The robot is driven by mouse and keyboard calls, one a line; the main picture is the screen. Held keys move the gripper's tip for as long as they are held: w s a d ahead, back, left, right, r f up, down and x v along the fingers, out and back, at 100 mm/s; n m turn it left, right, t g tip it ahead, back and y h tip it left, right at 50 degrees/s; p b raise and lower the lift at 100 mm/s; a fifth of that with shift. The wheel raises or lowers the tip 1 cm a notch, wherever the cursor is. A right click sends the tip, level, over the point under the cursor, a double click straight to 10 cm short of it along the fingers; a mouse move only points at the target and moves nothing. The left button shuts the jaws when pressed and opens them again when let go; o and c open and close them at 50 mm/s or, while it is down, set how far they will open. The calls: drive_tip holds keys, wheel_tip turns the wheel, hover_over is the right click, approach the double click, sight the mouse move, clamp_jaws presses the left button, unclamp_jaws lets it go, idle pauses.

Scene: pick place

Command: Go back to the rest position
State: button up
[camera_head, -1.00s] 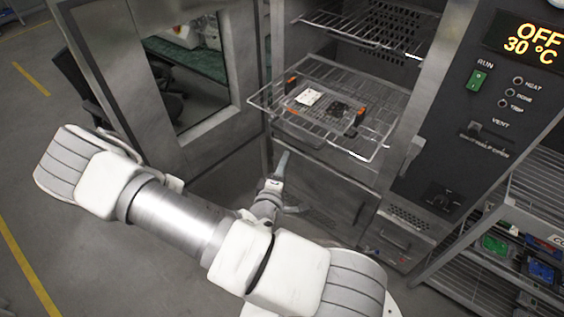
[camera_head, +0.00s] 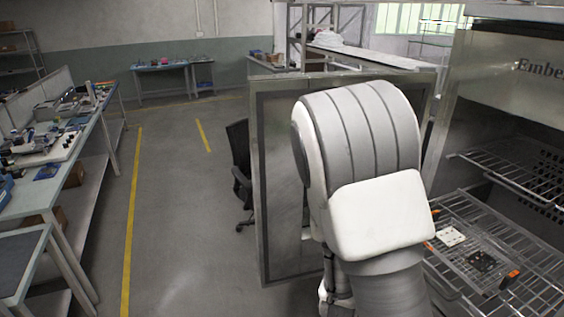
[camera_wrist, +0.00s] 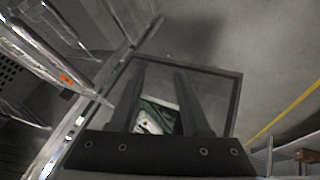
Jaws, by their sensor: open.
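My gripper (camera_wrist: 159,82) shows in the wrist view with two dark parallel fingers apart and nothing between them. Its fingers overlap the dark-framed door window (camera_wrist: 228,88) behind them. In the head view my arm fills the middle, bent up close to the camera, and the gripper itself is hidden. A tray with orange ends (camera_head: 508,279) lies on the pulled-out wire rack (camera_head: 545,285) of the oven at the right. A white piece (camera_head: 450,236) and a dark piece are in the tray.
The open oven door (camera_head: 277,190) stands just left of my arm. A black chair (camera_head: 240,165) is beyond it. A long workbench (camera_head: 85,145) with equipment runs along the left. The grey floor between bench and door is clear, with yellow lines.

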drive_tip(key=s+a+r+y+b, duration=0.25)
drive_tip(key=a+r+y, duration=0.35)
drive_tip(key=r, duration=0.8)
drive_tip(key=s+d+r+m+g+h+b, duration=0.1)
drive_tip(key=s+d+r+h, duration=0.1)
drive_tip(key=s+r, duration=0.7)
drive_tip(key=s+d, duration=0.1)
drive_tip(key=s, duration=0.3)
drive_tip(key=shift+s+r, duration=0.25)
drive_tip(key=shift+r, duration=0.1)
